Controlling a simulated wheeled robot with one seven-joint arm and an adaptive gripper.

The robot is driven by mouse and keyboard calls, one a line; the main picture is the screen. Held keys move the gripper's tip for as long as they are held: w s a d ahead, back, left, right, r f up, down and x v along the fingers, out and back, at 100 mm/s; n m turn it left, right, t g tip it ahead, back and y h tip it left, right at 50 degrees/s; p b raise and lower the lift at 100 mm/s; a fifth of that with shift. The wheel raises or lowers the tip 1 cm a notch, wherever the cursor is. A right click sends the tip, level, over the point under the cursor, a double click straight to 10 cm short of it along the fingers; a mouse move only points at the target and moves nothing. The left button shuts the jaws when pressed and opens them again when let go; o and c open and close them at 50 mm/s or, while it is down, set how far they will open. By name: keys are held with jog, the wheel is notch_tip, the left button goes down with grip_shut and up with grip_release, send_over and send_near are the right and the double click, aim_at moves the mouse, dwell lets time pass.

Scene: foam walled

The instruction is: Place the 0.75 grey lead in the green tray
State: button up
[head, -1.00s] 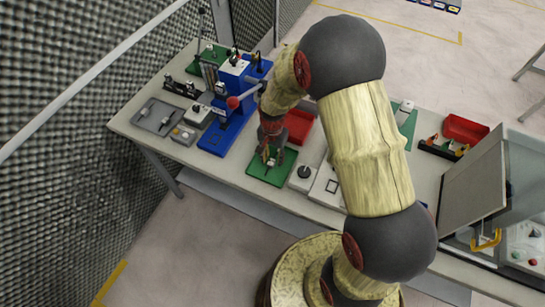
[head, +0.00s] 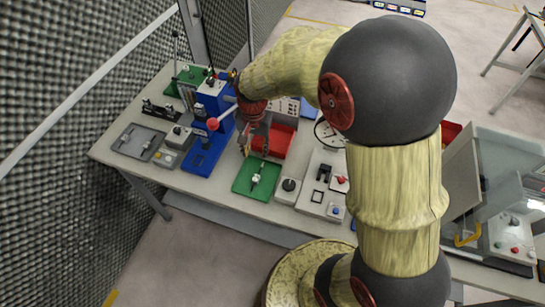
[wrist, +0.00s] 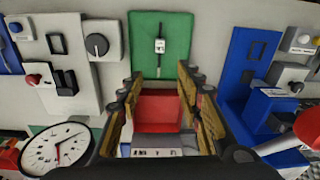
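The green tray (head: 243,185) lies on the bench. It also shows at the top middle of the wrist view (wrist: 142,60). A thin grey rod-like piece with a white label (wrist: 160,46) lies inside it, and shows small in the head view (head: 256,178). It looks like the grey lead, but the label is too small to read. My gripper (head: 255,150) is above the bench, just behind the tray and in front of the red bin. In the wrist view its fingers (wrist: 157,85) are wide apart with nothing between them, clear of the piece.
The red bin (head: 280,141) stands behind the green tray. A blue press with a red-knobbed lever (head: 212,124) stands left of it. A white box with a black dial (head: 288,190) and a switch panel (head: 322,196) sit to the right. A round gauge (wrist: 57,147) is nearby.

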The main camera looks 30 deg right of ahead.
jog(key=s+r+n+t, duration=0.5)
jog(key=s+r+n, duration=0.3)
jog(key=s+r, duration=1.1)
jog(key=shift+s+r, duration=0.3)
jog(key=shift+r, duration=0.3)
notch_tip(320, 180, down, 6)
jog(key=b, duration=0.6)
